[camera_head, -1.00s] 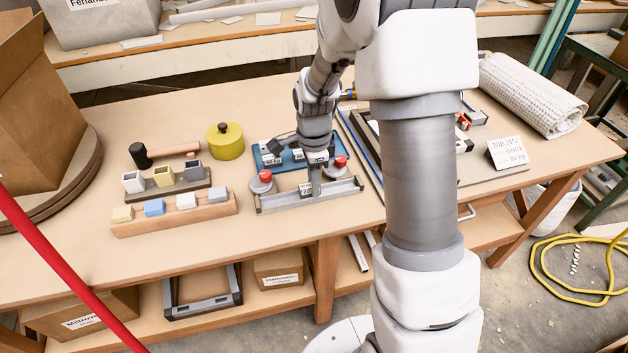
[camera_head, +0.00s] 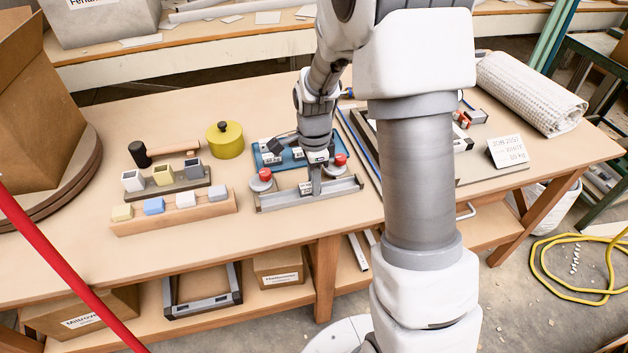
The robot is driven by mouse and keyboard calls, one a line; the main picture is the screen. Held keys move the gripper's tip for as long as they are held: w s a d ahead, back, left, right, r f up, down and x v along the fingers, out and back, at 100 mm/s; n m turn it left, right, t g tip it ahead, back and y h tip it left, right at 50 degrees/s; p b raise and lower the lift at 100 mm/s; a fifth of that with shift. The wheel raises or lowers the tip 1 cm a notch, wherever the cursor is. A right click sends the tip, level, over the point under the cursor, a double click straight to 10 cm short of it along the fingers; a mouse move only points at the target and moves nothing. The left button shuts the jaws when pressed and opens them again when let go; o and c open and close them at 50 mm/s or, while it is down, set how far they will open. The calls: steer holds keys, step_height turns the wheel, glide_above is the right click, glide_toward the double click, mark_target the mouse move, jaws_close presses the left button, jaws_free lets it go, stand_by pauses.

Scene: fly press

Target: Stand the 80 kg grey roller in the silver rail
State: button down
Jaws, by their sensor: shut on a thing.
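The silver rail (camera_head: 338,190) lies near the front edge of the table, left of my arm's column. My gripper (camera_head: 317,161) points down above the middle of the rail and is shut. A narrow grey upright piece (camera_head: 316,181) shows below it, between gripper and rail; it looks like the grey roller, but its label is too small to read surely. I cannot tell whether its foot touches the rail's floor. A blue tray (camera_head: 268,164) with small labelled pieces lies just behind the rail, partly hidden by my gripper.
Red knobs on grey bases stand near the rail's left (camera_head: 265,174) and right (camera_head: 340,159) ends, close to my gripper. A yellow pot (camera_head: 225,140), a mallet (camera_head: 165,150) and wooden block holders (camera_head: 175,218) stand left. The table front left is clear.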

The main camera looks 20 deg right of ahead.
steer(key=shift+s+f, duration=0.1)
steer(key=shift+f, duration=0.05)
steer(key=c, duration=0.7)
jaws_free()
steer(key=shift+f, duration=0.1)
steer(key=shift+o, duration=0.4)
steer(key=shift+s, duration=0.2)
steer(key=shift+c, duration=1.2)
steer(key=shift+f, duration=0.1)
steer(key=shift+w+r+p, duration=0.15)
steer(key=shift+r+p, duration=1.25)
steer(key=shift+r, duration=0.5)
steer(key=shift+w+r+p, duration=0.15)
steer(key=shift+r+p, duration=1.25)
steer(key=shift+r, duration=0.45)
